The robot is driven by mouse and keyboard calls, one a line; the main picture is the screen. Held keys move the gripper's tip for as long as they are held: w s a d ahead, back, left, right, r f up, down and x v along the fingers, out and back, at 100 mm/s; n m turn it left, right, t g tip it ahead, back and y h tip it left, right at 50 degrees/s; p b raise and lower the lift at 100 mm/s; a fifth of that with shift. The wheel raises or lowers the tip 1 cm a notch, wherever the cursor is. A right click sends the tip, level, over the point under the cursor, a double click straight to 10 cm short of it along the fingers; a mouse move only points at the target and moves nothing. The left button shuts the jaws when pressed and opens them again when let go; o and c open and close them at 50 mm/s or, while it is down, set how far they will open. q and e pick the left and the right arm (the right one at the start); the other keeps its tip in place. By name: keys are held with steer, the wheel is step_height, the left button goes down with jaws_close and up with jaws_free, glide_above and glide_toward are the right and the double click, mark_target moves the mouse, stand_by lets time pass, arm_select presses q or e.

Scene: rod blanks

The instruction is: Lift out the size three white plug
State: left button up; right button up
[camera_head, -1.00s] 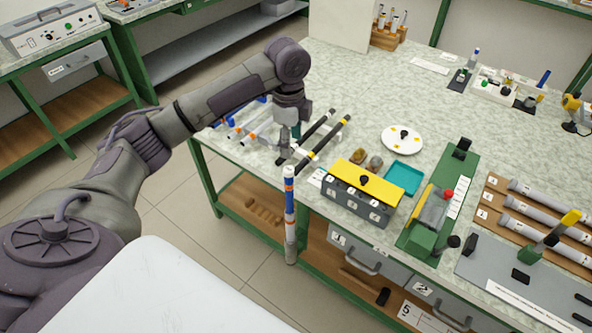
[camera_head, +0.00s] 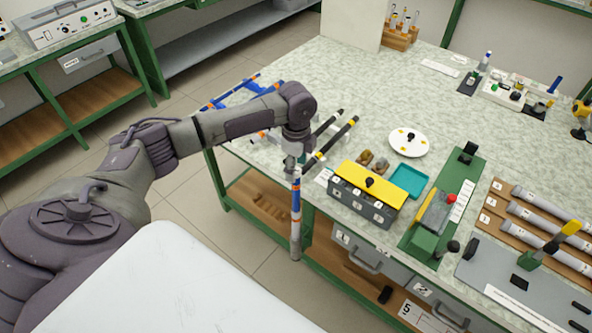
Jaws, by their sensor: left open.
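My left gripper (camera_head: 292,162) is open and points down at the front edge of the workbench, close to the top of an upright blue, white and orange rod (camera_head: 296,205). I cannot tell whether it touches the rod. I cannot make out a white plug marked three. A grey box (camera_head: 370,206) with numbered labels and a yellow lid (camera_head: 371,184) with a black knob stands to the right of the gripper. A round white disc (camera_head: 408,143) with a black knob and yellow spots lies behind the box. My right gripper is not in view.
Dark rods (camera_head: 332,143) and blue and white rods lie behind the gripper. A teal tray (camera_head: 408,181), a green fixture (camera_head: 431,226) and a wooden rack of grey tubes (camera_head: 539,216) fill the right side. The bench's middle back is clear.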

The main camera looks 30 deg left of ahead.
arm_select(q)
steer(key=shift+f, duration=1.1)
steer(key=c, duration=0.9)
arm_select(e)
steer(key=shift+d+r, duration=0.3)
arm_select(q)
steer(key=shift+r, duration=0.1)
steer(key=shift+w+r, duration=0.1)
steer(key=shift+r, duration=0.45)
step_height(320, 180, up, 2)
steer(key=shift+r+b, duration=0.15)
steer(key=shift+b, duration=0.6)
steer(key=s+d+r, duration=0.1)
steer(key=d+r, duration=0.1)
steer(key=d, duration=0.1)
steer(key=s+d+r, duration=0.1)
steer(key=d+r, duration=0.2)
steer(key=d, duration=0.1)
steer(key=s+d+r+b, duration=0.1)
steer(key=d+r, duration=0.1)
steer(key=d, duration=0.2)
steer(key=shift+s+r, duration=0.25)
steer(key=shift+r, duration=0.05)
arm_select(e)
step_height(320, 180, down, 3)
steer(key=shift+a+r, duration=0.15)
